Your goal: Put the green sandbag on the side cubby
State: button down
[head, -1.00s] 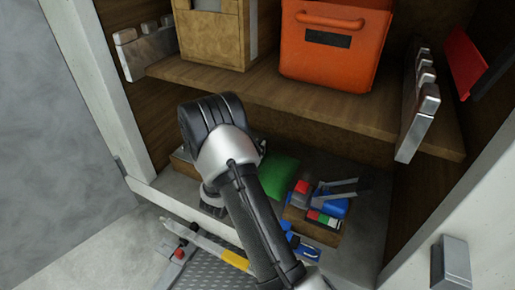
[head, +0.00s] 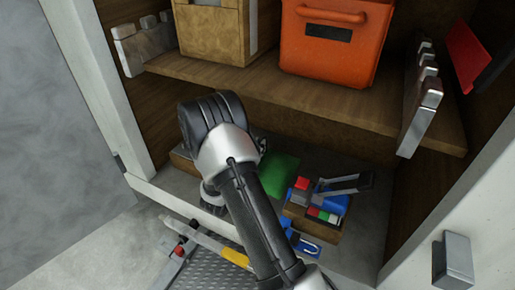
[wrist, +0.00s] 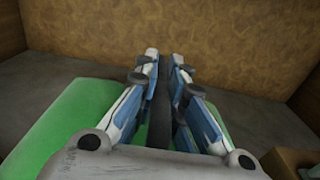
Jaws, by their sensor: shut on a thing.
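The green sandbag (head: 280,175) lies on the floor of the lower compartment, partly hidden behind my arm in the head view. In the wrist view the sandbag (wrist: 60,125) spreads below and to both sides of my gripper (wrist: 168,75). The blue and white fingers are close together over its middle, with a narrow dark strip between them. My gripper is shut on the sandbag, though the gripped part is mostly hidden. The head view hides the fingertips behind my arm. A side cubby cannot be made out for certain.
A small wooden box (head: 318,229) with red, blue and green items and grey tools stands right of the sandbag. Above is a wooden shelf (head: 270,93) holding an orange bag (head: 330,60) and a tan box (head: 208,38). Brown walls enclose the compartment.

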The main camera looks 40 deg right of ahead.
jog(key=shift+r, duration=0.15)
jog(key=c, duration=2)
grip_release()
jog(key=shift+o, duration=0.6)
jog(key=shift+f, duration=0.3)
jog(key=shift+o, duration=0.8)
jog(key=shift+a, duration=0.15)
jog(key=shift+o, duration=0.7)
jog(key=v, duration=1.1)
jog(key=shift+s+a, duration=0.2)
jog(key=shift+a, duration=0.15)
jog(key=shift+r, duration=0.25)
